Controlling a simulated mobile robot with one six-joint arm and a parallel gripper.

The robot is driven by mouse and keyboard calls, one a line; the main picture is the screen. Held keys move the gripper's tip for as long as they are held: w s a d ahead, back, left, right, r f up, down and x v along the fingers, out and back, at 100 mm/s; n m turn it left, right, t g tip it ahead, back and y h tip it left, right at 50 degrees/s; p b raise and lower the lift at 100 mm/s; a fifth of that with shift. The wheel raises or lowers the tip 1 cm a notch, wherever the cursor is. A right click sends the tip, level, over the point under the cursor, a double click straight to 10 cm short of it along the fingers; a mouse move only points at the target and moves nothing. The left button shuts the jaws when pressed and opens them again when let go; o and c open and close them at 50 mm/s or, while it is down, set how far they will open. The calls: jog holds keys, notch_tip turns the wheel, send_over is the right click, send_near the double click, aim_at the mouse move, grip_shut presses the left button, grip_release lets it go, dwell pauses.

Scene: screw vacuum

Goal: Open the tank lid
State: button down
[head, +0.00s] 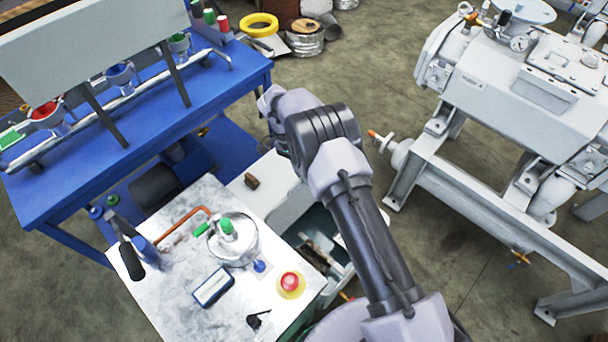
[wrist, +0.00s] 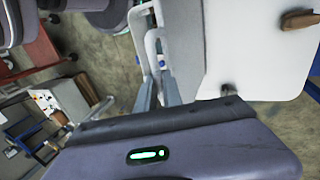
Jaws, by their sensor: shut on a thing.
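The white tank lid (head: 268,188) shows in the head view as a pale panel behind my arm, with a small brown handle near its left side. In the wrist view, the white lid panel (wrist: 250,50) fills the right side, with a brown handle at its far corner and a dark fitting at its near edge. My gripper (wrist: 160,70) is beside the panel's left edge in the wrist view and is shut on the lid; the contact itself is not clear. In the head view my gripper is hidden behind my arm.
An open tray-like space (head: 322,250) with brownish contents lies right of the white panel. A marble-topped cart (head: 170,285) with a red button stands in front.

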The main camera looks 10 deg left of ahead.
jog(key=c, duration=1.5)
grip_release()
jog(key=p+v, duration=0.3)
jog(key=v, duration=0.9)
jog(key=shift+d+p, duration=0.1)
jog(key=shift+p, duration=0.3)
